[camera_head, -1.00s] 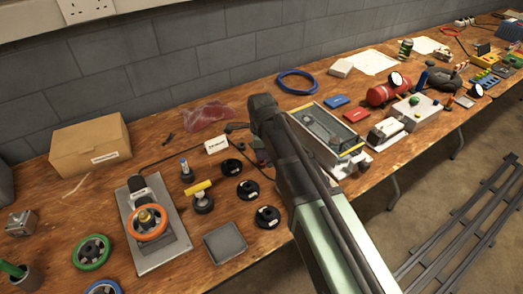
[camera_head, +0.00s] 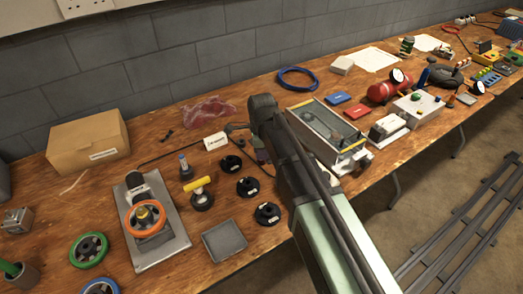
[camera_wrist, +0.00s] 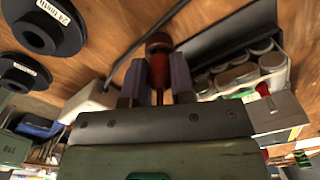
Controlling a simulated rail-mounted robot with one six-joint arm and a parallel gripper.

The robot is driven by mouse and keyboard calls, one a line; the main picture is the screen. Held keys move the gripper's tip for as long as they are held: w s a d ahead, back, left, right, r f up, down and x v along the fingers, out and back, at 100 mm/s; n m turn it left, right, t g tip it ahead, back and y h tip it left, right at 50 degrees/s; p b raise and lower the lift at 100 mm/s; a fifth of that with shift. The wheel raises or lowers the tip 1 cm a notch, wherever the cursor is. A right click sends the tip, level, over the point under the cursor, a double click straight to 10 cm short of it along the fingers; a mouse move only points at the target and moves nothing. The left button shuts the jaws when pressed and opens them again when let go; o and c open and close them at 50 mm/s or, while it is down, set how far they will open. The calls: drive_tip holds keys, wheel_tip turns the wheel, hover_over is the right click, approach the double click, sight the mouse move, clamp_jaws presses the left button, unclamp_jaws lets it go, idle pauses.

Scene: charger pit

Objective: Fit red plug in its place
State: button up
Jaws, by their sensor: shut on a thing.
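A red plug (camera_wrist: 158,68) with a dark brown round end shows upright in the wrist view. My gripper (camera_wrist: 157,78) is shut on it, one purple-grey finger on each side. In the head view my gripper (camera_head: 262,156) is mostly hidden behind my arm, over the bench, and I cannot make out the plug there. To the right of my arm stands a grey case with a clear lid (camera_head: 328,122). A box with several pale cylinders (camera_wrist: 240,72) lies right of the plug in the wrist view. I cannot make out the plug's place.
A thin dark cable (camera_wrist: 148,32) runs behind the plug. A grey square tray (camera_head: 225,241), a white label block (camera_head: 215,141) and a blue cable coil (camera_head: 297,79) are nearby.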

drive_tip(key=shift+f+b, duration=0.35)
drive_tip(key=shift+f, duration=0.1)
drive_tip(key=o, duration=1)
drive_tip(key=shift+r, duration=0.1)
wheel_tip(320, 180, up, 11)
drive_tip(key=p, duration=1.1)
